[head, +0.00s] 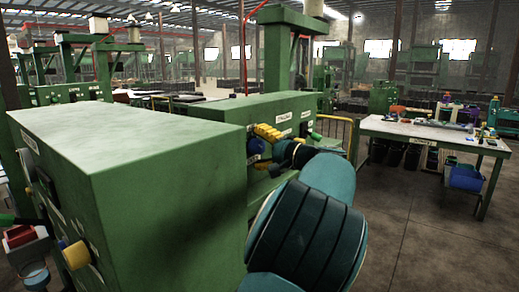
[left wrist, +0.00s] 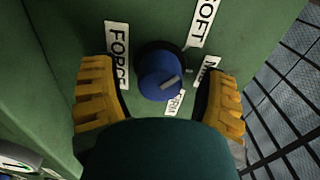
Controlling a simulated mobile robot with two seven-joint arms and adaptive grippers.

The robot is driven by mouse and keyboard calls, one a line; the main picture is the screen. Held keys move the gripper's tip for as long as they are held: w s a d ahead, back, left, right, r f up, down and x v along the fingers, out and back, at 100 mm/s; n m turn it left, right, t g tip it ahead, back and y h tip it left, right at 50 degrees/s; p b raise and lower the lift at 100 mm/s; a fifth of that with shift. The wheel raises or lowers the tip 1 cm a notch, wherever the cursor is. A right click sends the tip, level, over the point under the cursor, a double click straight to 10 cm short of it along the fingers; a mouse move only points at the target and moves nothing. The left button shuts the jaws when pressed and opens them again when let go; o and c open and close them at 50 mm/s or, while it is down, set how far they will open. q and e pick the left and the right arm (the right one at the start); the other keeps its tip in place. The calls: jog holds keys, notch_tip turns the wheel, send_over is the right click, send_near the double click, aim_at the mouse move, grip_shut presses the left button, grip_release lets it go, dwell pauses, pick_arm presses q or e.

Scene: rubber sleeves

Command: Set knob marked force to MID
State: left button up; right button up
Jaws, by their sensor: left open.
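The force knob (left wrist: 160,76) is blue with a pale pointer mark on its face, on a green machine panel. The mark lies towards the right of the face; I cannot tell its exact setting. Around it are the FORCE label (left wrist: 117,54), the SOFT label (left wrist: 204,22), a partly hidden label beginning with M (left wrist: 207,70) and the FIRM label (left wrist: 174,102). My left gripper (left wrist: 158,82) is open, its yellow fingers on either side of the knob, apparently apart from it. In the head view the left gripper (head: 262,150) is at the panel beside the blue knob (head: 254,147). My right gripper is not in view.
A workbench (head: 420,131) with tools and a blue bin (head: 466,178) stands at the right. A yellow railing (head: 340,122) is behind the arm. Floor at the right is clear.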

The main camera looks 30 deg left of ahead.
pick_arm(q)
jog(key=c, duration=1.2)
jog(key=shift+r+m+p, duration=0.15)
jog(key=shift+m+p, duration=0.35)
jog(key=shift+p, duration=0.3)
jog(key=shift+c, duration=0.2)
jog(key=m+p, duration=0.2)
jog(key=p, duration=0.1)
jog(key=shift+r, duration=0.15)
jog(key=m+p, duration=0.6)
jog(key=p, duration=0.4)
jog(key=shift+f+m+p, duration=0.25)
jog(key=shift+m+p, duration=0.25)
jog(key=shift+p, duration=0.3)
